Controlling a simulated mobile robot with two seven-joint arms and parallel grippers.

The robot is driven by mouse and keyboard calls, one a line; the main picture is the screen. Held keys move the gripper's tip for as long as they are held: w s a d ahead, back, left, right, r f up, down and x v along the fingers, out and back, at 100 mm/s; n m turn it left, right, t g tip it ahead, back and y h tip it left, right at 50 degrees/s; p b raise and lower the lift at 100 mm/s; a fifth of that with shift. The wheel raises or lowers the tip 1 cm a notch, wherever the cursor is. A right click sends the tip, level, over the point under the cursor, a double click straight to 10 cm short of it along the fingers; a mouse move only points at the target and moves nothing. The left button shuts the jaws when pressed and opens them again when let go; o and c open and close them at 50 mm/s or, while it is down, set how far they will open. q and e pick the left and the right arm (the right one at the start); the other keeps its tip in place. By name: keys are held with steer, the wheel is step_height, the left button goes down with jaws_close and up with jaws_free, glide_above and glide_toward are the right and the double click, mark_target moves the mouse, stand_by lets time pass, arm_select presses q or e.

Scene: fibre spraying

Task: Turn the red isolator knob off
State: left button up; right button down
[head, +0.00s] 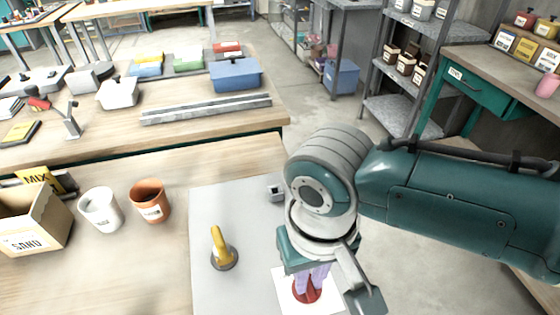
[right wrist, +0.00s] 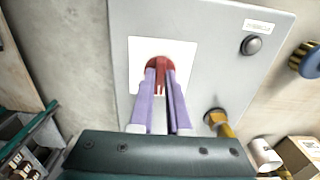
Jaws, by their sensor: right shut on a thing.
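The red isolator knob (head: 306,291) sits on a white square plate (head: 287,283) on a light grey panel (head: 240,290). It also shows in the right wrist view (right wrist: 158,62), with its ridge pointing down the picture between my fingers. My right gripper (head: 312,276) comes down from above, its lilac fingers (right wrist: 162,80) shut on the knob's ridge, one on each side. The fingers hide part of the knob, and I cannot read any position marks on the plate. My left gripper is not in view.
A yellow lever (head: 219,242) on a round base stands on the panel beside the knob. A small grey button (head: 275,192) is at the panel's far edge. Left of the panel are an orange cup (head: 150,201), a white cup (head: 100,209) and a sand box (head: 34,222).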

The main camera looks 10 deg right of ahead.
steer(key=n+p, duration=0.1)
steer(key=n, duration=0.2)
steer(key=shift+n, duration=2.3)
steer(key=c, duration=0.9)
jaws_free()
